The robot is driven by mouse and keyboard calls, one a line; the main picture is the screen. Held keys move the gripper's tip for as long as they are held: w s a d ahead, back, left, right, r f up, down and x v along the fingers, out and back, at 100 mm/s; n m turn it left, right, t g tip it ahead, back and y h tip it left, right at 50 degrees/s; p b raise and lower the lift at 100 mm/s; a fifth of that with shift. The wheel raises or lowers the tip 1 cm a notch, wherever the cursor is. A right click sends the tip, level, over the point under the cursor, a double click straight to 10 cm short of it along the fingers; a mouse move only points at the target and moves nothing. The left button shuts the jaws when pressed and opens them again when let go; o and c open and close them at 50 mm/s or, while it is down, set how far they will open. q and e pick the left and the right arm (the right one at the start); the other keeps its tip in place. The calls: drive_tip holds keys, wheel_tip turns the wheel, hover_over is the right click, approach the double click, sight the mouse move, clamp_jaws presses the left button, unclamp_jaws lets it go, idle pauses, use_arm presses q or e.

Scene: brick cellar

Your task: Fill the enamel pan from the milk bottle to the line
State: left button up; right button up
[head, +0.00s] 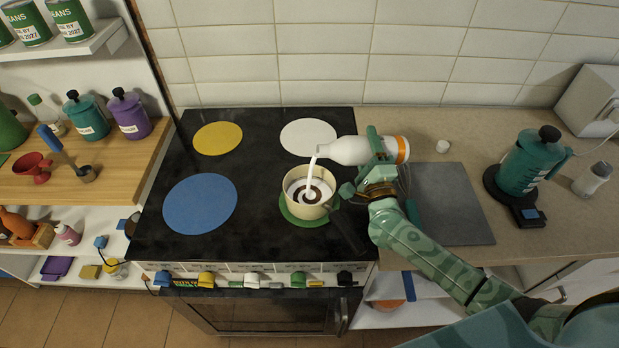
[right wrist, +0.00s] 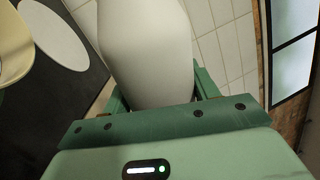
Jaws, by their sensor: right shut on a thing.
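The cream enamel pan (head: 305,206) stands on the green round mat at the front right of the black hob. A dark handle points to its lower right. My right gripper (head: 374,160) is shut on the milk bottle (head: 345,151), which is white with an orange band. The bottle lies nearly level, its mouth to the left above the pan. A white stream of milk runs from the mouth into the pan, where white liquid surrounds a dark patch. I cannot make out a line. In the right wrist view the bottle (right wrist: 145,50) fills the jaws. My left gripper is not in view.
Blue (head: 200,203), yellow (head: 218,138) and white (head: 309,137) round mats lie on the hob. A grey board (head: 450,205) lies right of my gripper. A teal press (head: 531,162) stands further right. A small white cap (head: 442,146) lies on the counter.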

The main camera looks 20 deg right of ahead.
drive_tip(key=shift+r, duration=0.2)
drive_tip(key=shift+f+n, duration=0.5)
idle(1.1)
